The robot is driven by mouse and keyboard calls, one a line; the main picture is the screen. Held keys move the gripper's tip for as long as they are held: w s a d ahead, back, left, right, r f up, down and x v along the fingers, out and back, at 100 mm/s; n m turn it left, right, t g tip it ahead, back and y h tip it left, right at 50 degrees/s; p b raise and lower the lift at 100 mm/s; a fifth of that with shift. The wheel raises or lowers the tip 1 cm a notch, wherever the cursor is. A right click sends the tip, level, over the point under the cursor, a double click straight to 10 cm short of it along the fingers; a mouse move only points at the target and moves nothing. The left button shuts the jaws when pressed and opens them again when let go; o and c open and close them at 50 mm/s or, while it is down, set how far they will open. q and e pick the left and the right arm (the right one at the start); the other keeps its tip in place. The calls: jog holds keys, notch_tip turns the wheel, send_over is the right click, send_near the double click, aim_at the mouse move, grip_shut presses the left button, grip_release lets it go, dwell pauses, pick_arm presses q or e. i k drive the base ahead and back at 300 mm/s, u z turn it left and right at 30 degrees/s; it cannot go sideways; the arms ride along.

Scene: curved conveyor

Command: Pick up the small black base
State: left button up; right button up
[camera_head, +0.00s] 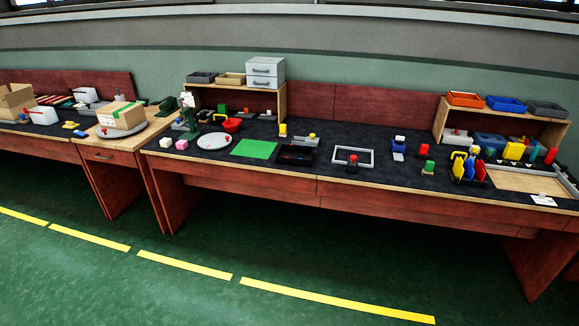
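Several small dark pieces stand on the long workbench (330,183), and I cannot tell for sure which one is the small black base. A black tray-like piece (294,159) lies left of that frame, next to a green mat (254,148). A blue and dark piece (398,155) with a white top stands right of the frame. Neither of my grippers is in view.
Shelves stand at the back, with grey drawers (265,72) and an orange bin (466,99) on top. A wooden tray (520,182) lies at the right end. A cardboard box (122,116) stands on a side table. The green floor in front is clear, with a dashed yellow line.

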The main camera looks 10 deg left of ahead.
aim_at(288, 154)
jog(key=u, duration=0.8)
jog(key=i, duration=1.05)
jog(key=u, duration=0.8)
jog(key=i, duration=1.8)
jog(key=z, duration=0.4)
